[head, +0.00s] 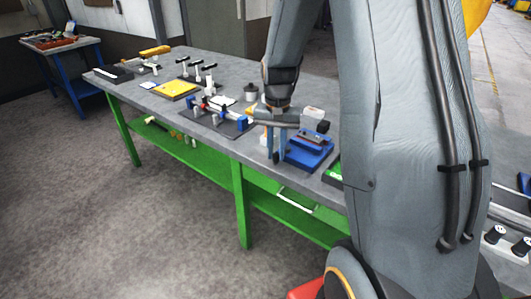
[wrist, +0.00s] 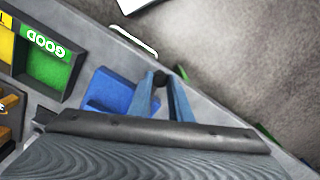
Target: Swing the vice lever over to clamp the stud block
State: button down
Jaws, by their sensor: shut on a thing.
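The blue vice (head: 308,153) sits near the front edge of the grey bench, and its blue body also shows in the wrist view (wrist: 110,93). My gripper (head: 276,158) points down just left of the vice in the head view. In the wrist view its two blue-grey fingers (wrist: 166,82) are close together around a small dark piece (wrist: 161,79), which looks like the end of the vice lever. The rest of the lever is hidden. A dark brownish piece shows on top of the vice, but I cannot tell whether it is the stud block.
In the wrist view a green bin marked GOOD (wrist: 48,68) stands beside the vice, with a yellow one next to it. Left along the bench (head: 225,68) are a blue-ended fixture on a dark plate (head: 222,125) and a yellow plate (head: 177,88). Floor lies beyond the edge.

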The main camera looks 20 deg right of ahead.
jog(key=shift+w+r, duration=0.1)
jog(key=shift+w, duration=0.05)
dwell(0.3)
jog(key=c, duration=1.6)
grip_release()
jog(key=shift+r+b, duration=1.05)
jog(key=shift+r, duration=2.85)
